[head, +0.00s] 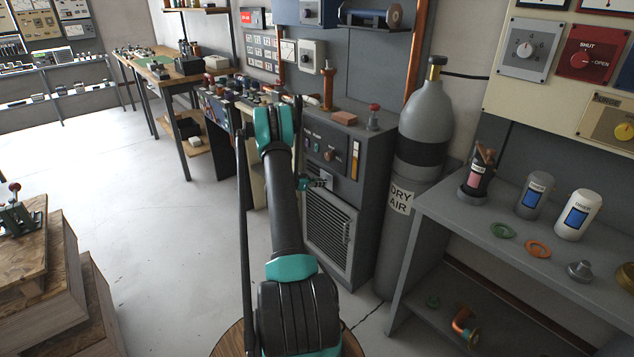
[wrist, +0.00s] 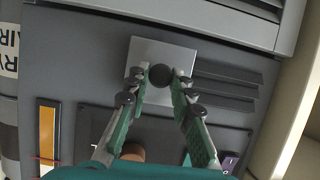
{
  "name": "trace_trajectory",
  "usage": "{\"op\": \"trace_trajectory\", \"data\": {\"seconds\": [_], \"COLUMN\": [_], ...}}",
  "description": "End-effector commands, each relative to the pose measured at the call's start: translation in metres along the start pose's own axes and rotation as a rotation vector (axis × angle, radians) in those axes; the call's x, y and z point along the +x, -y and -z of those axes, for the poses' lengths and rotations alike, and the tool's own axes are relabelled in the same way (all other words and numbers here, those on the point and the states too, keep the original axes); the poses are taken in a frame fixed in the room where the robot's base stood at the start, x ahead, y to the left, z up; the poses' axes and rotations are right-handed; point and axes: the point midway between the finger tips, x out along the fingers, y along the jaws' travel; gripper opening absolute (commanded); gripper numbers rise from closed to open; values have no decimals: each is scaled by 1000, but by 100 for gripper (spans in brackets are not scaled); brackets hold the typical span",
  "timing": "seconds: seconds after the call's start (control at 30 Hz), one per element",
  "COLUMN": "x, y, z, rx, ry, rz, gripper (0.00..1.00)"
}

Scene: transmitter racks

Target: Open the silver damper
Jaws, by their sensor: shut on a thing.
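The silver damper (wrist: 158,51) is a flat, bright square plate on the dark grey cabinet front in the wrist view. A round black knob (wrist: 160,76) stands out from it. My gripper (wrist: 165,78) has its two fingertips closed around this knob, one on each side. In the head view my gripper (head: 318,183) is small and partly hidden by my arm, in front of the cabinet (head: 369,185). The damper itself cannot be made out there.
Dark louvre slats (wrist: 228,85) lie right of the plate in the wrist view. An orange-yellow strip gauge (wrist: 48,138) is at lower left. In the head view, a dry air cylinder (head: 428,120) and a grey shelf (head: 470,225) stand right of the cabinet. Open floor lies left.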

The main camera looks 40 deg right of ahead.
Motion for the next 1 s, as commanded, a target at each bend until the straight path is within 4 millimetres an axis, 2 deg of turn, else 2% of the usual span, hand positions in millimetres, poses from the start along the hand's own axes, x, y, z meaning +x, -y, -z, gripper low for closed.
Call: {"op": "trace_trajectory", "data": {"seconds": [0.1, 0.37, 0.4, 0.57, 0.87, 1.0], "x": [-1, -1, -1, -1, -2, -12], "y": [-6, -6, -6, -6, -6, -6], "z": [0, 0, 0, 0, 0, 0], "rx": [0, -1, -1, -1, -1, -2], "ry": [0, 0, 0, 0, 0, 0], "rz": [1, 2, 2, 2, 1, 3], "gripper": [0, 0, 24, 43, 43, 43]}}
